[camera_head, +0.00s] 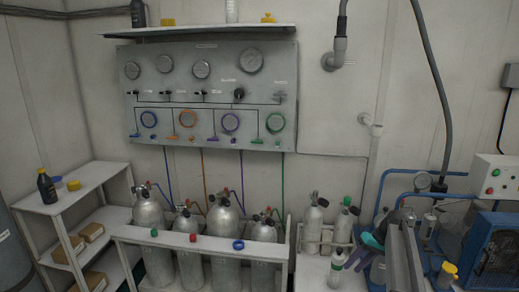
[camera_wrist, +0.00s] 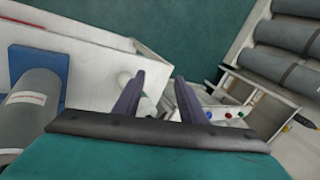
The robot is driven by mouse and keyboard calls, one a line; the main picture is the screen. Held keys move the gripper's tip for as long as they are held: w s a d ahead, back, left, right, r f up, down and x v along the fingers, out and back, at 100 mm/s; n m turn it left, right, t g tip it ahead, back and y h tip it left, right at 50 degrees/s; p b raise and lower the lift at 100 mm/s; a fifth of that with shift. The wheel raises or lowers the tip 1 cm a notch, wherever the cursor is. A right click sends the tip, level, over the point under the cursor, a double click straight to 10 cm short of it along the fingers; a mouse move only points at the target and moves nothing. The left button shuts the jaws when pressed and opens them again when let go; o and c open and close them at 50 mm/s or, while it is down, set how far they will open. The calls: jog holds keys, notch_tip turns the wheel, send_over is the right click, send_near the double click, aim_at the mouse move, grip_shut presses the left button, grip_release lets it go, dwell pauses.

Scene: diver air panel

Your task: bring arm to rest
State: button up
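My gripper (camera_wrist: 159,76) shows in the wrist view as two purple fingers spread apart, with a gap between the tips. The fingers touch nothing that I can make out. A pale rounded thing shows behind the left finger, partly hidden. In the head view my gripper (camera_head: 358,257) is at the lower right, teal and purple, close to a small white bottle (camera_head: 336,271). I cannot tell from that view whether they touch. The grey arm link beside it hides part of the bench.
A grey gauge panel (camera_head: 210,90) hangs on the wall. Several grey cylinders (camera_head: 222,232) stand in a white rack (camera_head: 205,247). A white shelf (camera_head: 70,199) is at left. Small cylinders (camera_head: 313,225), blue pipes and a control box (camera_head: 495,180) crowd the right side.

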jog(key=s+a+f+g+h, duration=0.1)
jog(key=s+a+f+g, duration=0.4)
jog(key=s+a+f, duration=1.65)
jog(key=s+a+f+n+g+h, duration=0.1)
jog(key=s+f, duration=0.3)
jog(key=s, duration=0.4)
jog(key=s+a+f+h, duration=0.1)
jog(key=s+a+f, duration=0.1)
jog(key=s+f, duration=0.4)
jog(key=s+d+m+h, duration=0.2)
jog(key=s+d+h, duration=0.1)
jog(key=s, duration=1.1)
jog(key=shift+s+d, duration=0.3)
jog(key=shift+r, duration=0.15)
